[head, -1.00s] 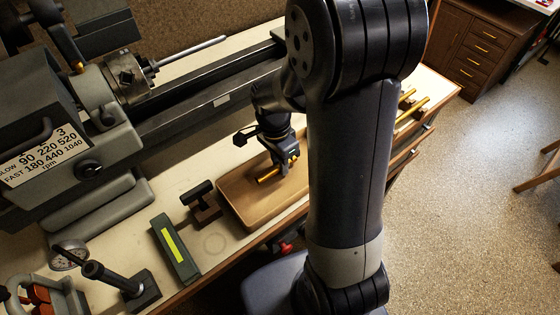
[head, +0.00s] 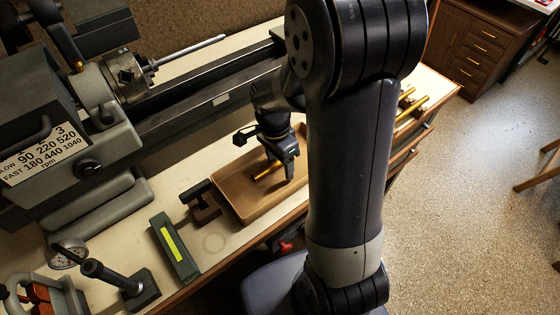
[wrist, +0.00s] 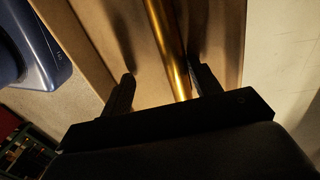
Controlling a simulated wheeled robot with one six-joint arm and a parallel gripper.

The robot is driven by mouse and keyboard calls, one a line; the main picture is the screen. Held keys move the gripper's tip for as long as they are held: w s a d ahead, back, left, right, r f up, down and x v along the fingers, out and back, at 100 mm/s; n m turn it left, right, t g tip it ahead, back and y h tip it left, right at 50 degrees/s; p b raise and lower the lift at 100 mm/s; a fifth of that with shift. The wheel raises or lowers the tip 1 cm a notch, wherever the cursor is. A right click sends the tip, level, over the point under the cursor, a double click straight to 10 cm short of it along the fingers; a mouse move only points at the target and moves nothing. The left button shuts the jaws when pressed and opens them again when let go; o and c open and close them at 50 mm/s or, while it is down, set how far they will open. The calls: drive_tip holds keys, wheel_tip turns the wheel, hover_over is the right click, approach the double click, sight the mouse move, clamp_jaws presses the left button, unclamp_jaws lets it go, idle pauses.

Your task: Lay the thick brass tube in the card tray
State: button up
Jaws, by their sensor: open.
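The thick brass tube (head: 266,171) lies in the brown card tray (head: 262,213), seen in part beside my gripper. My gripper (head: 287,178) points down inside the tray's outline, with its jaws open. In the wrist view the tube (wrist: 168,45) runs lengthwise between the two open fingers (wrist: 160,72), nearer the right one. Its near end is hidden behind the gripper body. The tray floor and a long side wall (wrist: 78,42) show around it. My arm hides the tray's right end in the head view.
A dark bracket (head: 203,203) stands against the tray's left side, and a green box with a yellow strip (head: 174,247) is farther left. The lathe (head: 200,112) runs behind. More brass tubes (head: 412,110) lie at the bench's right end.

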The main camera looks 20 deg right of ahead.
drive_tip(key=shift+f, duration=0.1)
idle(0.5)
drive_tip(key=shift+w+a+r+p, duration=0.1)
drive_tip(key=shift+w+r+p, duration=0.05)
drive_tip(key=shift+r+p, duration=0.6)
wheel_tip(320, 180, up, 6)
drive_tip(key=p, duration=0.5)
drive_tip(key=shift+r, duration=0.25)
drive_tip(key=shift+f, duration=0.1)
wheel_tip(320, 180, down, 7)
drive_tip(key=b, duration=0.5)
drive_tip(key=shift+b, duration=0.35)
drive_tip(key=shift+r, duration=0.2)
